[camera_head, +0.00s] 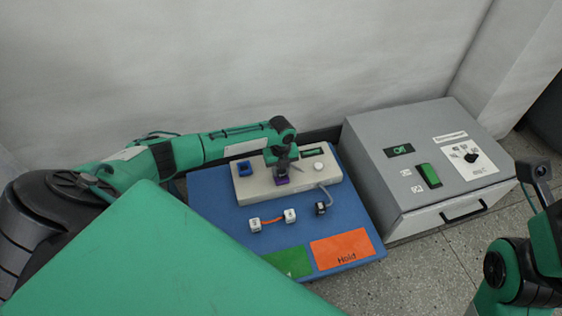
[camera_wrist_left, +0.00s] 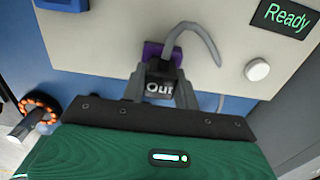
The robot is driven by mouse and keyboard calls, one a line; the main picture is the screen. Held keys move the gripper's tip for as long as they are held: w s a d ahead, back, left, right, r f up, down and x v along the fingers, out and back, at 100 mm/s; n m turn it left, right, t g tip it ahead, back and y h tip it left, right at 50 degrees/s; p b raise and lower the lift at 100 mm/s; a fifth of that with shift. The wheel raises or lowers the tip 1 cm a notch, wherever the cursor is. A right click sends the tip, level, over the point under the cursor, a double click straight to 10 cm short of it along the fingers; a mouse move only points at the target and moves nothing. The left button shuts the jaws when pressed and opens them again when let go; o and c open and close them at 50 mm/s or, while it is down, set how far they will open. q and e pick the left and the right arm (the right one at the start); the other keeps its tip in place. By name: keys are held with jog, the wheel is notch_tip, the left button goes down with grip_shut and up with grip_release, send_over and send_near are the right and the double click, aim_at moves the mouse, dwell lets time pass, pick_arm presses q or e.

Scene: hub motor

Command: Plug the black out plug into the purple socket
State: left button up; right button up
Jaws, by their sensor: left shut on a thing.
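The black Out plug (camera_wrist_left: 160,88) is between the fingers of my left gripper (camera_wrist_left: 160,92), its white label facing the wrist camera. The purple socket (camera_wrist_left: 163,53) is directly beyond the plug on the beige box; it also shows below the gripper in the head view (camera_head: 282,181). The plug is lined up with the socket and seems to overlap it; I cannot tell how deep it sits. My left gripper (camera_head: 281,170) is shut on the plug over the box. Of my right arm, only links show at the right edge; its fingertips are not clear.
The beige box (camera_head: 245,188) has a blue socket (camera_head: 244,168), a white button (camera_head: 318,166) and a Ready display (camera_wrist_left: 285,18). A grey machine (camera_head: 400,180) stands right.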

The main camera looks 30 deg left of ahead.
pick_arm(q)
jog(key=shift+f+p, duration=0.25)
jog(key=shift+p, duration=0.35)
dwell(1.7)
dwell(0.4)
jog(key=o, duration=1.2)
